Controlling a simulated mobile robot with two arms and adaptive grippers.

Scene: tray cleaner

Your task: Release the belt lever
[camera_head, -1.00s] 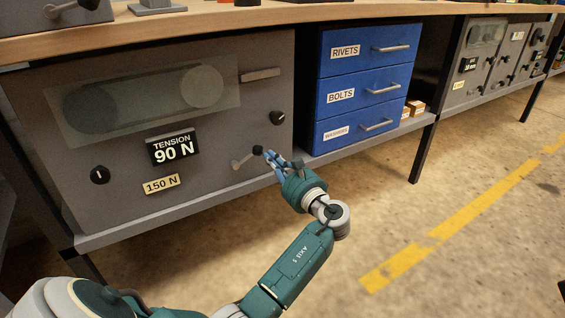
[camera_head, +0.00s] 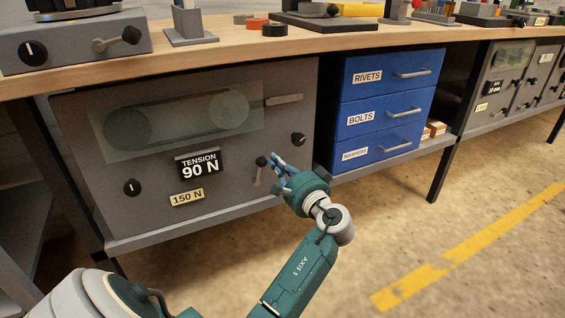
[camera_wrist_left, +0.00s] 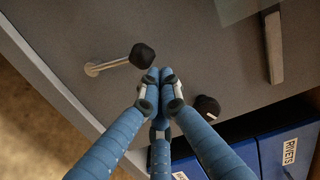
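The belt lever (camera_head: 258,174) is a short metal arm with a black knob, low on the right of the grey belt unit's front (camera_head: 235,190). The fingertips also show together in the left wrist view (camera_wrist_left: 160,76). Whether they touch the knob is unclear. My right gripper is not in view.
A tension sign reads 90 N (camera_head: 199,164); a yellow label reads 150 N (camera_head: 187,197). A black knob (camera_head: 299,139) sits above right of the lever, with a bar handle (camera_head: 283,99) higher. Blue drawers (camera_head: 385,125) stand to the right. Floor in front is open.

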